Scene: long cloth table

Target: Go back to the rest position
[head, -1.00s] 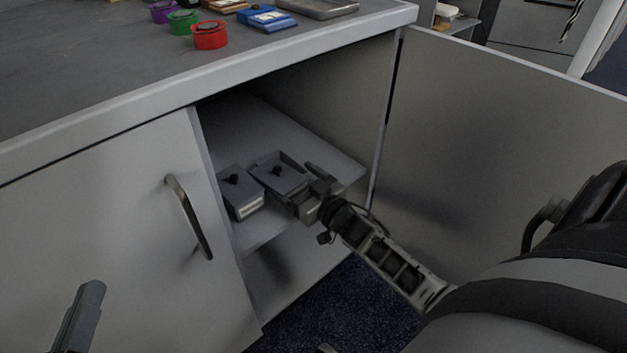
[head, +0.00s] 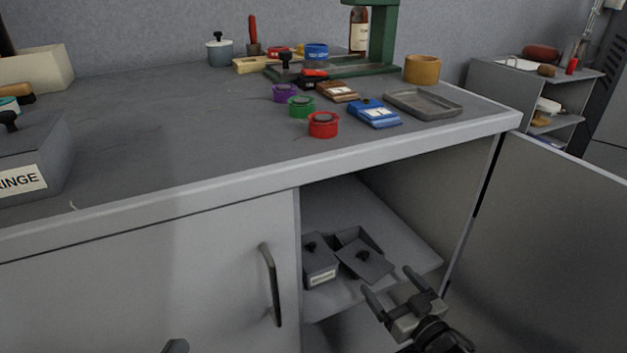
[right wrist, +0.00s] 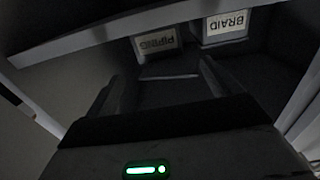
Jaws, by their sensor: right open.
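My right gripper (head: 391,283) is open and empty, in front of the open cabinet at its shelf edge. Its two spread fingers also show in the right wrist view (right wrist: 160,84). On the cabinet shelf (head: 340,209) stands a closed grey box (head: 320,265) with a knobbed lid and a label. Beside it is a second grey box (head: 357,238), with a knobbed lid (head: 366,262) lying tilted across it. Of my left gripper (head: 175,346) only a grey tip shows at the bottom edge; its jaws are hidden.
The right cabinet door (head: 560,240) stands open beside my right arm. The left door (head: 150,280), with a handle (head: 271,284), is shut. The tabletop (head: 130,160) above carries red, green and purple tubs, a grey tray (head: 424,103) and a large grey box (head: 30,165).

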